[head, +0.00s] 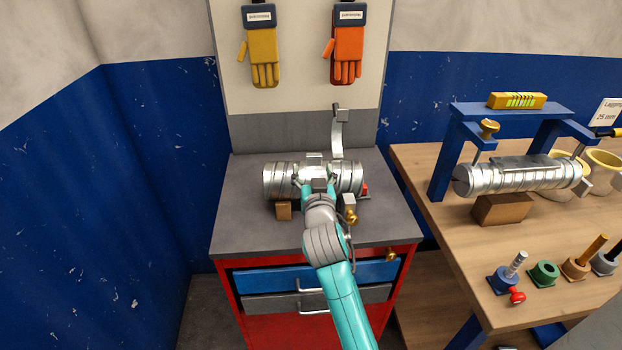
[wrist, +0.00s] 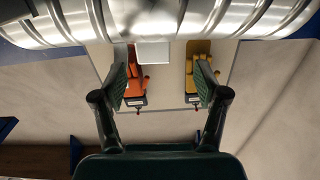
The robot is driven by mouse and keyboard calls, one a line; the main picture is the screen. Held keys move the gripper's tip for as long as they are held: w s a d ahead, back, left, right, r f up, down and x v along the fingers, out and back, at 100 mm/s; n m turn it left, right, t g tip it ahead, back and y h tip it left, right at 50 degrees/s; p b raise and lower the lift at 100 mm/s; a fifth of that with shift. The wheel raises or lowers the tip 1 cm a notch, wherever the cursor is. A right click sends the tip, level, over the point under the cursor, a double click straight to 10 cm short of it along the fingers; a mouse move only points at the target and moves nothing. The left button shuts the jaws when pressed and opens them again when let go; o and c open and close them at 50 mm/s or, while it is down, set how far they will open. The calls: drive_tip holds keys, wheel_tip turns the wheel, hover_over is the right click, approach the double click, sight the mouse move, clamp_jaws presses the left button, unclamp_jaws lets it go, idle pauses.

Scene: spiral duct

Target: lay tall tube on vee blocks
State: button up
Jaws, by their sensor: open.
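A silver spiral tube (head: 280,181) lies on its side across the grey cabinet top, partly hidden in the middle by my arm. A wooden block (head: 284,211) shows under its left part; whether the tube bears fully on it is hard to tell. The support under its right part is mostly hidden. My gripper (head: 318,186) is at the near side of the tube's middle. In the wrist view my gripper (wrist: 162,82) has its fingers spread with nothing between them, and the ribbed tube (wrist: 230,18) crosses the top, apart from the fingertips.
A curved grey upright (head: 337,135) stands behind the tube. A brass knob (head: 352,217) sits at its right front. On the wooden bench, a blue frame (head: 440,165) stands over another spiral tube (head: 520,178) and a wooden block (head: 502,209). The cabinet top's left front (head: 245,228) is clear.

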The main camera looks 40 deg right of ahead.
sight(314, 161)
drive_tip(key=shift+s+d+f+x, duration=0.1)
drive_tip(key=shift+x, duration=0.9)
drive_tip(key=shift+s+d+f+x, duration=0.1)
drive_tip(key=shift+x, duration=0.9)
drive_tip(key=shift+d+f+x, duration=0.1)
drive_tip(key=shift+x, duration=0.9)
drive_tip(key=shift+r, duration=0.1)
clamp_jaws()
